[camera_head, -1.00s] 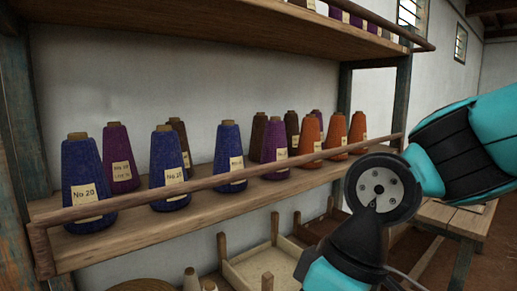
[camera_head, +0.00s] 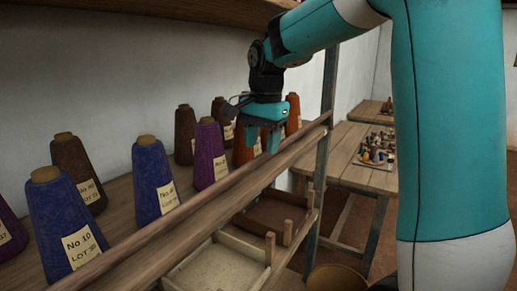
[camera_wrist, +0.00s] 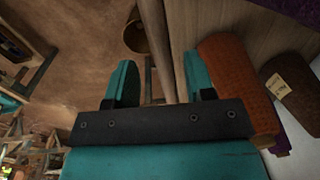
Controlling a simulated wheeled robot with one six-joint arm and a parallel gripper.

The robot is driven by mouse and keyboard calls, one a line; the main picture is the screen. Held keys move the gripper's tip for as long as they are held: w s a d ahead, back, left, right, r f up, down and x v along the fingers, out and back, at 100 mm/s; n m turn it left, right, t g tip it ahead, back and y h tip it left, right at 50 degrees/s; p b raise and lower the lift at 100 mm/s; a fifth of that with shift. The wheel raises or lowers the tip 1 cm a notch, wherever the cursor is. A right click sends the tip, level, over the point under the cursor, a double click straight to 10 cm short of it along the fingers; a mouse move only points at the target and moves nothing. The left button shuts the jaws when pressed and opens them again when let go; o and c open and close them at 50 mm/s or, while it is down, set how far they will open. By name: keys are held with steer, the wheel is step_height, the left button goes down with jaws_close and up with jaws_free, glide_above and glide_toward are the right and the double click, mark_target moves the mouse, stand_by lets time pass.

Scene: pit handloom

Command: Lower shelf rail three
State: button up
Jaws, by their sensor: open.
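The shelf's front rail (camera_head: 215,192) is a long brown wooden bar running along the front edge of the lower visible shelf (camera_head: 115,217). It appears up, in front of the yarn cones. My gripper (camera_head: 263,147) is open, pointing down at the rail towards its far end. In the wrist view, the rail (camera_wrist: 154,40) passes between the two teal fingers of my gripper (camera_wrist: 160,65). Whether a finger touches it cannot be told. The rail's far end support is partly hidden.
Blue, purple, brown and orange cones, such as a blue cone (camera_head: 153,180), stand close behind the rail. An orange cone (camera_wrist: 235,80) is right beside my right finger. Trays (camera_head: 218,268) sit below. A table (camera_head: 345,160) with small items stands beyond the shelf.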

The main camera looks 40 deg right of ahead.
mark_target(260, 156)
steer(key=shift+w+a+f, duration=0.1)
steer(key=shift+a+f, duration=0.1)
steer(key=shift+f, duration=1.5)
jaws_close()
